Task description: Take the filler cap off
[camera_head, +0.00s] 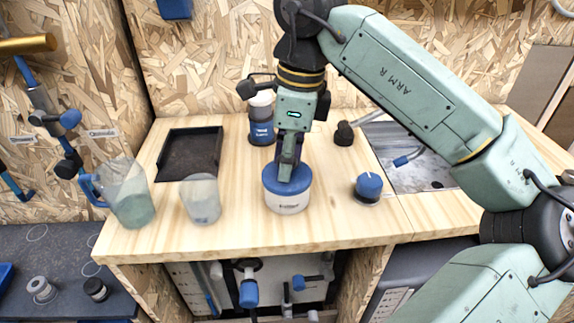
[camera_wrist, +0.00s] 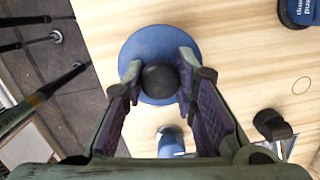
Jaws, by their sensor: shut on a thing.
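A white tub (camera_head: 287,203) with a blue filler cap (camera_head: 273,180) stands upright on the wooden worktop. The cap appears seated on the tub. My gripper (camera_head: 291,176) points down from above and its fingertips are at the cap's top. In the wrist view the cap is a round blue disc (camera_wrist: 138,48) with a dark round knob (camera_wrist: 160,80) in its middle. My gripper (camera_wrist: 160,75) is shut on this knob, one finger on each side. The tub's body is hidden under the cap in the wrist view.
A clear jug (camera_head: 128,195) and a clear cup (camera_head: 200,199) stand to the left, before a black tray (camera_head: 190,153). A blue knob (camera_head: 369,187) is to the right. A blue-and-white container (camera_head: 261,125) stands close behind. A sink (camera_head: 420,172) is at right.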

